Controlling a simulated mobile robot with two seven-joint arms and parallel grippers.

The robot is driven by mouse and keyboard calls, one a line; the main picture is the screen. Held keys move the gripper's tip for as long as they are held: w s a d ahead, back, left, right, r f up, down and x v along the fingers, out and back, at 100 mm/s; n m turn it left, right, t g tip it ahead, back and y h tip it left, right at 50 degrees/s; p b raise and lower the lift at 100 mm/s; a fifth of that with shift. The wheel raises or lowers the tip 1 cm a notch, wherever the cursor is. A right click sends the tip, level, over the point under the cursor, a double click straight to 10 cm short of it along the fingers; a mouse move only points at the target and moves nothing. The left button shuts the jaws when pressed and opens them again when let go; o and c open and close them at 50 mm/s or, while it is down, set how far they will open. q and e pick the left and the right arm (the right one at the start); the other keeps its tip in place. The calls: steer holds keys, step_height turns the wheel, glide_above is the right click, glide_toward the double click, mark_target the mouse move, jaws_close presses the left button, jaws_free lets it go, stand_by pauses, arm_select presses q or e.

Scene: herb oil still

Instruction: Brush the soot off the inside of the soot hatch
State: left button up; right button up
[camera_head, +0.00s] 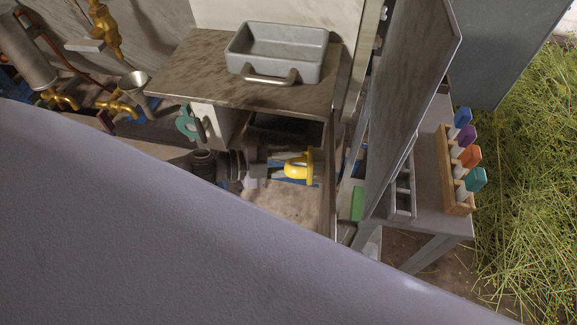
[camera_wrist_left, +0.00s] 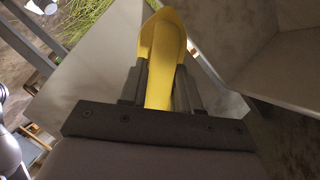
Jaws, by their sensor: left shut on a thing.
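My left gripper (camera_head: 274,168) points right inside the open space under the brown worktop. It is shut on a yellow tool (camera_head: 300,167). In the left wrist view the tool (camera_wrist_left: 163,50) shows as a rounded, curved yellow piece between the two fingers; I cannot see bristles. A tall grey-brown panel with dark smudges (camera_head: 415,90) stands open to the right of the gripper; it looks like the soot hatch, but I cannot be sure. The tool appears apart from it in the head view. My right gripper is not in view.
A grey tray with a handle (camera_head: 278,52) sits on the smudged worktop (camera_head: 190,75). A wooden rack (camera_head: 455,170) of colored-topped items stands on a grey table at right. Brass taps (camera_head: 105,30) are at left. A large lilac-grey surface covers the lower left.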

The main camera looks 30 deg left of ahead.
mark_target(288, 171)
arm_select(q)
steer(key=shift+d+r+p, duration=0.1)
steer(key=shift+r+p, duration=1.1)
steer(key=shift+s+d+p, duration=0.3)
steer(key=shift+s+p, duration=0.1)
steer(key=shift+s, duration=0.45)
steer(key=shift+s+d+p, duration=0.3)
steer(key=shift+s+p, duration=0.05)
steer(key=shift+s, duration=0.45)
steer(key=shift+s, duration=0.1)
steer(key=shift+s+d+p, duration=0.35)
steer(key=shift+s+p, duration=0.05)
steer(key=shift+s, duration=0.2)
steer(key=s+d+p, duration=0.3)
steer(key=s, duration=0.5)
steer(key=shift+s+d+p, duration=0.2)
steer(key=shift+s+d, duration=0.2)
steer(key=shift+s, duration=0.35)
steer(key=shift+s+d+p, duration=0.2)
steer(key=shift+s+d, duration=0.15)
steer(key=shift+s, duration=0.35)
